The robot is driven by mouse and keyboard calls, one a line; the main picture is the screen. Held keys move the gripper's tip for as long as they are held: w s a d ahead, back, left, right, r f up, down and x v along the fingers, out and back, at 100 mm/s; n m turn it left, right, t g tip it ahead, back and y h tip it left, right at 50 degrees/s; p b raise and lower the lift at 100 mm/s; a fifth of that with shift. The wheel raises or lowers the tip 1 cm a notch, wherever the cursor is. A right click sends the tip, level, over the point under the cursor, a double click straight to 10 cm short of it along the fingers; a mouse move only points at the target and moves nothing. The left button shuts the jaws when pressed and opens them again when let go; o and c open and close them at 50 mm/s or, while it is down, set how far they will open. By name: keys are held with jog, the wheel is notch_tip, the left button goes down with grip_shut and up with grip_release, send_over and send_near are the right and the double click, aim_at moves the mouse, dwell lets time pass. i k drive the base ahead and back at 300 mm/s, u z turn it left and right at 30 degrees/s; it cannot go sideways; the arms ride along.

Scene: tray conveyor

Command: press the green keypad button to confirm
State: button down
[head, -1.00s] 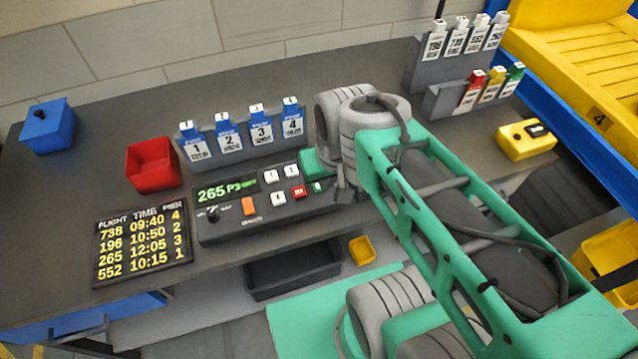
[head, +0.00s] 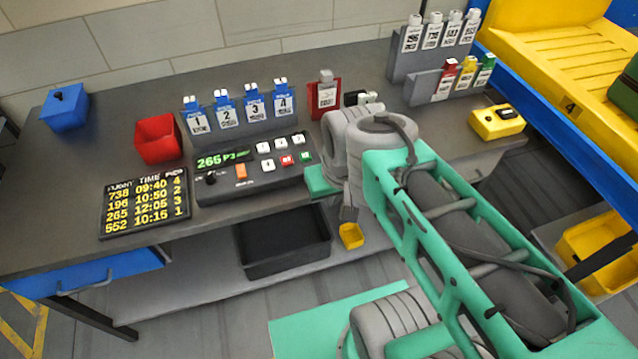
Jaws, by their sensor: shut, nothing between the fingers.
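The dark keypad console (head: 222,192) sits on the grey desk. Its green button (head: 304,157) is at the lower right of the key group, right of a red button (head: 286,160), with white buttons (head: 282,144) around. The console's screen (head: 222,159) reads 265 P3 in green; the end of its text is too small to read. My gripper (head: 348,214) is shut and empty. It points down, right of and nearer than the green button, clearly apart from it, by the desk's front edge.
My wrist is close to the console's right end. A flight board (head: 144,203), a red bin (head: 158,139) and a blue box (head: 64,107) stand left. Blue tags (head: 227,108) and a red tag holder (head: 325,96) stand behind.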

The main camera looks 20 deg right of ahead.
aim_at(306, 157)
jog(key=u, duration=0.05)
jog(key=k, duration=0.5)
jog(key=u, duration=1.65)
jog(key=i, duration=1.35)
jog(key=z, duration=1.75)
